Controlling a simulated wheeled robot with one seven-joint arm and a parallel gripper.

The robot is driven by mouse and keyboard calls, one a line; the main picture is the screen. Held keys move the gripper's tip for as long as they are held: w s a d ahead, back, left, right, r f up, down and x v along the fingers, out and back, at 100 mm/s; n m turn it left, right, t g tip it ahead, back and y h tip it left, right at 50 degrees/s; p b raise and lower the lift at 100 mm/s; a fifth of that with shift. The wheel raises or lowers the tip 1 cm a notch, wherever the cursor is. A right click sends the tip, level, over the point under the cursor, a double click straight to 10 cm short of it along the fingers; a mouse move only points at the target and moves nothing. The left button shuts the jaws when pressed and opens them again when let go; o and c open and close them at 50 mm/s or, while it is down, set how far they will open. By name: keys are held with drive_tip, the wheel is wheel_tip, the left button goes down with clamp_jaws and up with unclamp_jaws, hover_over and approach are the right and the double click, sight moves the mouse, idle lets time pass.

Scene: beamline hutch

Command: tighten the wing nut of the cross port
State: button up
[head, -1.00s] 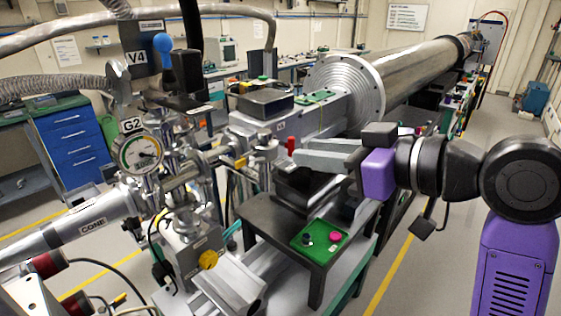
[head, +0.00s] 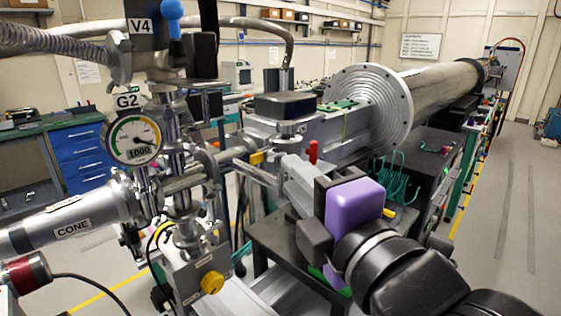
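The metal vacuum cross (head: 180,185) stands left of centre in the head view, below the round G2 gauge (head: 133,139). A pipe labelled CONE (head: 75,222) joins it from the left, and another tube leaves it to the right. Clamps sit around its ports, but I cannot clearly make out a wing nut among them. My gripper (head: 287,168), with a purple body and light grey fingers, is right of the cross and apart from it. Its fingers point up and left, towards the beamline parts. They overlap in this view, so the gap between them is hidden. I see nothing held.
A red-handled part (head: 313,151) stands just behind my fingers. The large flanged tube (head: 370,108) runs to the back right. A dark table (head: 270,235) lies under my gripper. The floor at right is clear.

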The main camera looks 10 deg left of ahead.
sight(277, 160)
drive_tip(key=shift+p+x, duration=0.45)
drive_tip(key=shift+x, duration=2.3)
clamp_jaws()
